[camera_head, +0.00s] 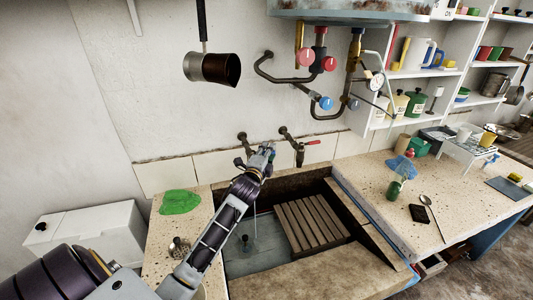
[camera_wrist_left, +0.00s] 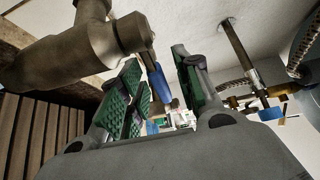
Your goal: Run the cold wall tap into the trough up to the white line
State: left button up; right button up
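Two brass wall taps stick out above the stone trough (camera_head: 305,277). The right one has a red lever (camera_head: 313,143). The left tap (camera_head: 243,139) is mostly hidden behind my left gripper (camera_head: 264,156). In the left wrist view its brown body (camera_wrist_left: 75,55) and blue lever (camera_wrist_left: 160,84) show close up. My left gripper (camera_wrist_left: 160,90) is open, its green-padded fingers on either side of the blue lever, with a gap on the right. A thin pale line drops into the trough; I cannot tell whether it is water. I cannot make out the white line.
A slatted wooden rack (camera_head: 311,223) fills the trough's right part. A green cloth (camera_head: 180,202) lies on the left ledge. Pipes with red and blue knobs (camera_head: 326,103) hang above. A pan (camera_head: 212,68) hangs on the wall. The right counter (camera_head: 385,205) holds a bottle and small items.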

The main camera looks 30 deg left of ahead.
pick_arm(q)
grip_shut()
jog(key=shift+a, duration=0.1)
dwell(0.5)
